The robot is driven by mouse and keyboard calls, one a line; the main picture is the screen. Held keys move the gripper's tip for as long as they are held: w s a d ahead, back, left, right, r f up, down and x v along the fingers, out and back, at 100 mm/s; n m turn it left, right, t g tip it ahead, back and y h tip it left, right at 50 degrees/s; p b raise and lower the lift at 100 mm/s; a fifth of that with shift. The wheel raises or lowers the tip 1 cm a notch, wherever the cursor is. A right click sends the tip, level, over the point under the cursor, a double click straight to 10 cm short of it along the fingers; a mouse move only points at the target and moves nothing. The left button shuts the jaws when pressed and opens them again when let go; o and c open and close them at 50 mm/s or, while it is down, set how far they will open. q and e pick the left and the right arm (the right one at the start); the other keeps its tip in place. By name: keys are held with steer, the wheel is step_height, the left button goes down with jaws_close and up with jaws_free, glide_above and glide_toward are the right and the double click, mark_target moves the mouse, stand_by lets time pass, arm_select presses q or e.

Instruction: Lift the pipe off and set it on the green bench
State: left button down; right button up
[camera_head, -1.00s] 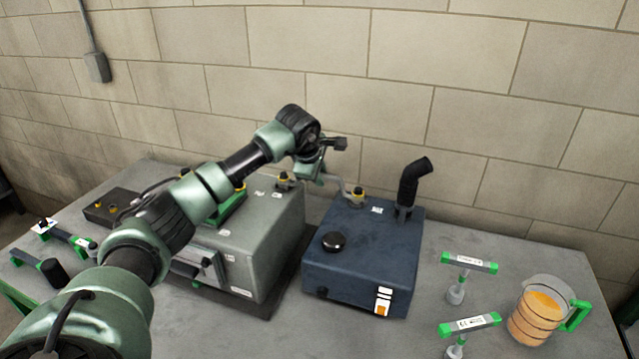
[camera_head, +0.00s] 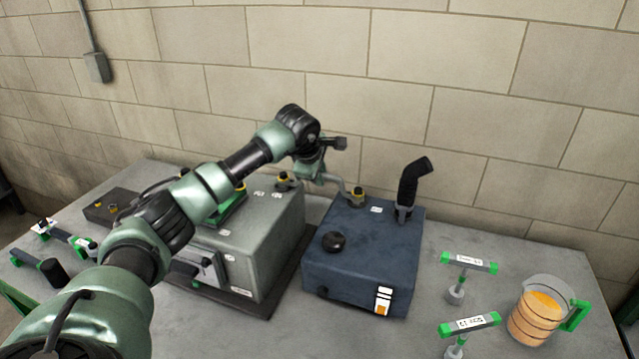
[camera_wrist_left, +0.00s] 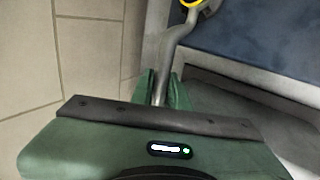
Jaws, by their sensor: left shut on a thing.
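The pipe (camera_head: 341,186) is a thin grey bent tube between the grey machine (camera_head: 275,240) and the dark blue tank (camera_head: 362,262). Its right end meets a yellow-ringed black fitting (camera_head: 358,194) on the tank. Another such fitting (camera_head: 284,179) stands on the grey machine; my gripper and arm partly hide the pipe near there. My left gripper (camera_head: 318,174) is shut on the pipe. In the left wrist view the pipe (camera_wrist_left: 173,52) runs up from between the green fingers (camera_wrist_left: 163,88) to a yellow ring (camera_wrist_left: 196,4). My right gripper is out of view.
A black elbow hose (camera_head: 409,186) rises from the tank. Two green-handled tools (camera_head: 469,263) (camera_head: 469,325) and a jug of orange liquid (camera_head: 541,314) stand at the right. Green-and-black parts (camera_head: 65,238) lie at the left. A block wall closes the back.

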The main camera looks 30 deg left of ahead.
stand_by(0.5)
arm_select(q)
steer(key=shift+w+r, duration=0.1)
steer(key=shift+r, duration=0.3)
step_height(320, 180, up, 24)
steer(key=p, duration=0.2)
steer(key=shift+p, duration=0.4)
stand_by(0.5)
